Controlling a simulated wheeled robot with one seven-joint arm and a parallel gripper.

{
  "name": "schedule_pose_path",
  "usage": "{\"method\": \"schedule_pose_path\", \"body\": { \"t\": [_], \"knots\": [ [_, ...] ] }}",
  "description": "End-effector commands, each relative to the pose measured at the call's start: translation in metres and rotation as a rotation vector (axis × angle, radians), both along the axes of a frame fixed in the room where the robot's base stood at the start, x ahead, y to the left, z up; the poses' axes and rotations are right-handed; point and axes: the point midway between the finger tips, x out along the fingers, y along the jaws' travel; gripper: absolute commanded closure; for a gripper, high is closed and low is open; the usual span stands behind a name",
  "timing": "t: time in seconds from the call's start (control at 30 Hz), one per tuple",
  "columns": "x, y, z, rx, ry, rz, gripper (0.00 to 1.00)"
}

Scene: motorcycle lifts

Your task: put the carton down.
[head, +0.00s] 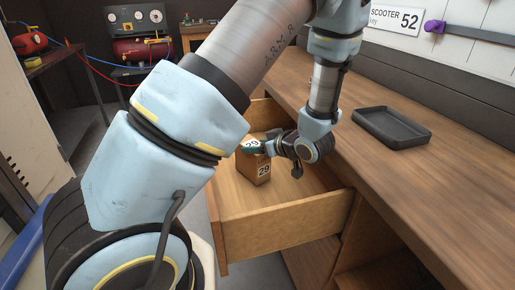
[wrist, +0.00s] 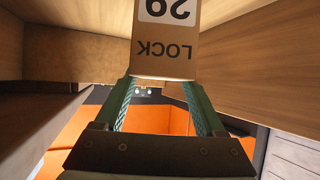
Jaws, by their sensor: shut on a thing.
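The carton (head: 251,169) is a small brown box marked 29, upright within the outline of an open wooden drawer (head: 285,228). My gripper (head: 262,147) comes in from the right and is shut on the upper part of the carton. In the wrist view the carton (wrist: 165,48) reads "LOCK" and 29 upside down, between the two green fingers of my gripper (wrist: 164,84). I cannot tell whether the carton's base touches the drawer floor.
The wooden bench top (head: 440,190) lies right of the drawer, with an empty black tray (head: 393,127) on it. The drawer's front wall stands nearer than the carton. Bare drawer floor shows right of the carton. A red compressor (head: 140,49) stands far back.

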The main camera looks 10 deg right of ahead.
Motion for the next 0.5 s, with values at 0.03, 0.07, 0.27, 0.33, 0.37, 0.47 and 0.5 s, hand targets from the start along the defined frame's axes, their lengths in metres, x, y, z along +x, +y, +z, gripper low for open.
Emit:
{"method": "schedule_pose_path", "body": {
  "t": [0.03, 0.07, 0.27, 0.33, 0.37, 0.47, 0.5],
  "knots": [
    [0.0001, 0.0002, -0.0039, 0.001, 0.000, 0.000, 1.00],
    [0.0002, 0.0000, -0.0049, 0.000, -0.001, 0.000, 1.00],
    [0.0003, -0.0001, -0.0052, -0.002, -0.002, 0.001, 1.00],
    [0.0003, -0.0001, -0.0057, -0.001, -0.002, 0.001, 1.00],
    [0.0003, 0.0000, -0.0064, -0.001, -0.002, 0.001, 1.00],
    [0.0001, -0.0001, -0.0087, -0.002, -0.001, 0.001, 0.26],
    [0.0001, -0.0001, -0.0082, -0.002, -0.001, 0.001, 0.22]
  ]
}}
